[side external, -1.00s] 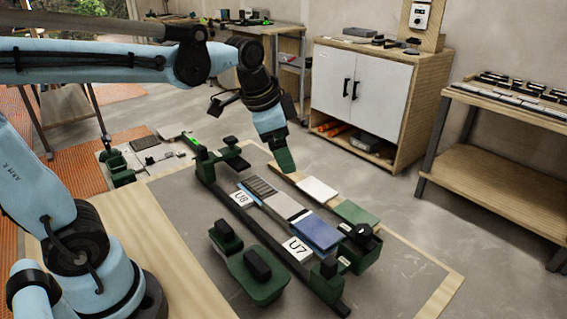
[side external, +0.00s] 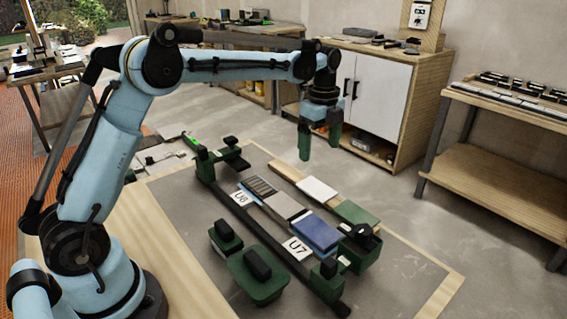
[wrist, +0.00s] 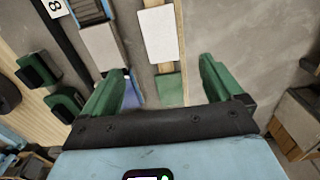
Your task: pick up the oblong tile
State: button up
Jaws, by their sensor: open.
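The oblong white tile (side external: 317,189) lies on a narrow wooden strip on the work board. It also shows in the wrist view (wrist: 158,35), just beyond and between my fingers. My gripper (side external: 320,147) points down with its fingers spread, empty, well above the board. In the wrist view, my two green fingers (wrist: 160,75) stand apart with nothing held between them.
A grey tile (side external: 285,206) and a blue tile (side external: 318,233) sit along the dark rail marked U6 and U7. Green-based tools with black handles (side external: 257,263) stand at the near side.

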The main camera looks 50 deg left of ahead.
aim_at(316, 188)
notch_tip(316, 188, down, 11)
jog(key=shift+f, duration=0.1)
dwell(0.5)
jog(key=c, duration=0.9)
